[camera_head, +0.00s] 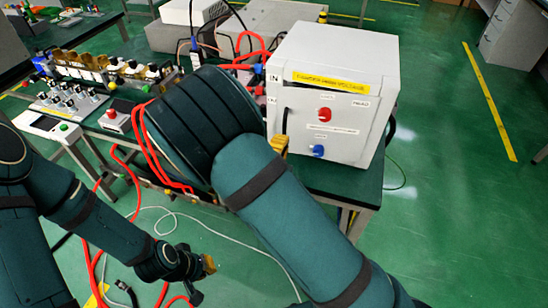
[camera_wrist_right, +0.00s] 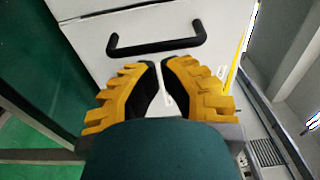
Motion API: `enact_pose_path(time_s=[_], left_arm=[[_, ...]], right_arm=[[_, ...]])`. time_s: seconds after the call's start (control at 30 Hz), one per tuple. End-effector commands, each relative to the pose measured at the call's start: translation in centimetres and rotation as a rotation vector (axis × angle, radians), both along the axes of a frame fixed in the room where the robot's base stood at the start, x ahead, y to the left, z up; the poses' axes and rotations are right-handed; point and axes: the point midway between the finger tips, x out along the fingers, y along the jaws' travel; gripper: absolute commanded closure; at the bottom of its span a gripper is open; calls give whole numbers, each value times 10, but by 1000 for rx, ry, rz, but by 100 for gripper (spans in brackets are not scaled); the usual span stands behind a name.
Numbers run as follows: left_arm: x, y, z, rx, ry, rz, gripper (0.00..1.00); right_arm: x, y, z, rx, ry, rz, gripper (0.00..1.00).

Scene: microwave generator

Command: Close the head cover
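The head cover (camera_head: 345,118) is the light grey front panel of a box with a yellow high-voltage warning strip, a red knob and a blue knob. A dark line shows along the panel's right edge; I cannot tell how far ajar it is.
The box stands on a dark green table (camera_head: 345,183). Left of it are red cables (camera_head: 150,150), a red button box (camera_head: 117,115) and a bench with several small parts (camera_head: 75,100). Cables lie on the floor below. The green floor (camera_head: 450,200) to the right is clear.

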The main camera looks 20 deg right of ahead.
Motion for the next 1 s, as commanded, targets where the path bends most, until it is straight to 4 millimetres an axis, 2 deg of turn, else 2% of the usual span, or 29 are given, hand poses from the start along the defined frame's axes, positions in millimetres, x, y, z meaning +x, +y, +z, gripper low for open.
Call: enact_pose_path(time_s=[0.23,0.67,0.77,1.0], left_arm=[[0,0,-1,0,0,0,100],[0,0,-1,0,-1,0,100],[1,0,-9,0,-3,1,100],[6,1,-31,3,-13,3,100]], right_arm=[[20,-14,0,1,1,0,100],[23,-16,0,1,0,0,100],[29,-18,-2,4,-2,-1,100],[58,-25,-3,4,-5,-57,100]])
